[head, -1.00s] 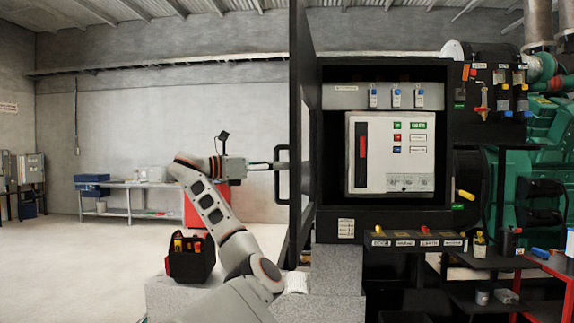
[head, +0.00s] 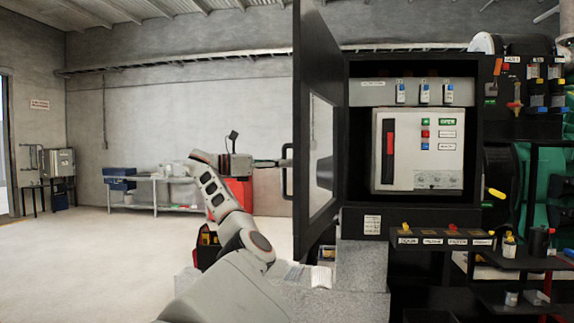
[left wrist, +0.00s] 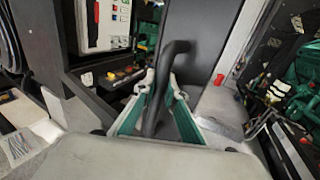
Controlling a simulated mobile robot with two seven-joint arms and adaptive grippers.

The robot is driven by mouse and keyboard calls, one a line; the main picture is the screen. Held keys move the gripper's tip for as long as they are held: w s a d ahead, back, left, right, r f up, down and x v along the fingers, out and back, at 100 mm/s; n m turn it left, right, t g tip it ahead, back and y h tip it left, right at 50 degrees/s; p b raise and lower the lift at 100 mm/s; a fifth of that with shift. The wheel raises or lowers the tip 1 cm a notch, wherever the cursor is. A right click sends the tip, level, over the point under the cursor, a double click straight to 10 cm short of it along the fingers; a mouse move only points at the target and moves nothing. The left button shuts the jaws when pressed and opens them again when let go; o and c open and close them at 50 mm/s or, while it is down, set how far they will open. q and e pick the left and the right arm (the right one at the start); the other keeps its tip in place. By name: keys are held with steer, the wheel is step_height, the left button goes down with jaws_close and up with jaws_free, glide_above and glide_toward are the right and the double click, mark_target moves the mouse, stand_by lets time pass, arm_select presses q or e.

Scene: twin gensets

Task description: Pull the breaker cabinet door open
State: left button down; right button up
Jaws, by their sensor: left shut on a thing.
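The breaker cabinet door (head: 308,60) stands swung out from the cabinet, seen at a steep angle in the head view with its window (head: 321,150) showing. My left gripper (head: 284,163) is at the black bar handle (head: 286,181) on the door's outer side. In the left wrist view the two green-lined fingers of my left gripper (left wrist: 158,100) close around the handle (left wrist: 174,52), with the door (left wrist: 204,40) behind it. The open cabinet shows a white breaker panel (head: 440,150) with a red lever. My right gripper is in neither current view.
A shelf with labelled bins (head: 430,238) juts out below the cabinet. A tool bag (head: 206,250) sits behind my left arm. A bench (head: 172,190) and a red cabinet (head: 238,196) stand toward the back wall. The floor at left is clear.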

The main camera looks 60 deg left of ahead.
arm_select(q)
steer(key=shift+f, duration=0.1)
steer(key=c, duration=2.5)
jaws_free()
steer(key=o, duration=0.4)
steer(key=shift+s+a, duration=0.1)
steer(key=shift+s, duration=0.2)
steer(key=v, duration=1.1)
steer(key=shift+s+a, duration=0.15)
steer(key=shift+s, duration=0.25)
steer(key=x, duration=1.2)
steer(key=shift+w, duration=0.1)
